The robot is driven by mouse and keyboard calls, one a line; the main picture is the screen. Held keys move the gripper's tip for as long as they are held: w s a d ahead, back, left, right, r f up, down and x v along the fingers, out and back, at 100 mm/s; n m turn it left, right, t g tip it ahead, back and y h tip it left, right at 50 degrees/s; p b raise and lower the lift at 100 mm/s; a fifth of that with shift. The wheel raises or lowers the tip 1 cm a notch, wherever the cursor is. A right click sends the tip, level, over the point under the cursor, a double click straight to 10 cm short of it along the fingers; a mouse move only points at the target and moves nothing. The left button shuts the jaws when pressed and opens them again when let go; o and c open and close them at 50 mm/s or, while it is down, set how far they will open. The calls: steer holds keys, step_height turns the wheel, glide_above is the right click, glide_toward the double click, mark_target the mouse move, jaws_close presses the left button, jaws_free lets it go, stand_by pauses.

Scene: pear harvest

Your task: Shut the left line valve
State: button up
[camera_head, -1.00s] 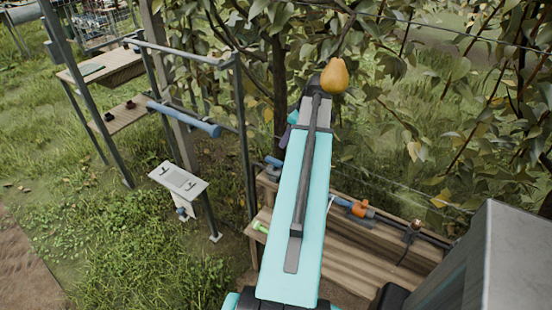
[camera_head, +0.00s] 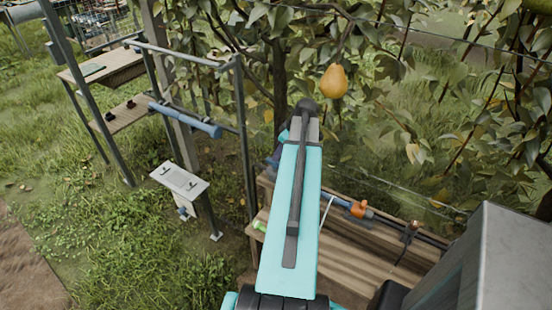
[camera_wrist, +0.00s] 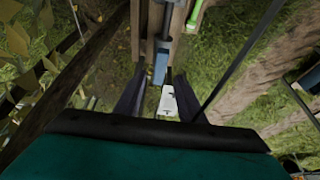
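A blue part (camera_wrist: 160,65) at the end of a grey pipe lies beyond my fingertips, between them in the wrist view. I cannot tell whether it is the left line valve's handle or only pipe. My gripper (camera_wrist: 158,88) is open, with dark fingers apart and nothing seen held. In the head view my arm covers the bench's left part and most of the gripper. An orange-handled valve (camera_head: 358,209) sits on the pipe line right of my arm.
A pear (camera_head: 333,81) hangs above. A panel stand (camera_head: 180,181) and metal frame (camera_head: 246,150) stand left. Grass lies between.

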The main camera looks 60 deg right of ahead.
steer(key=shift+p+x, duration=0.55)
steer(key=shift+x, duration=1.95)
jaws_close()
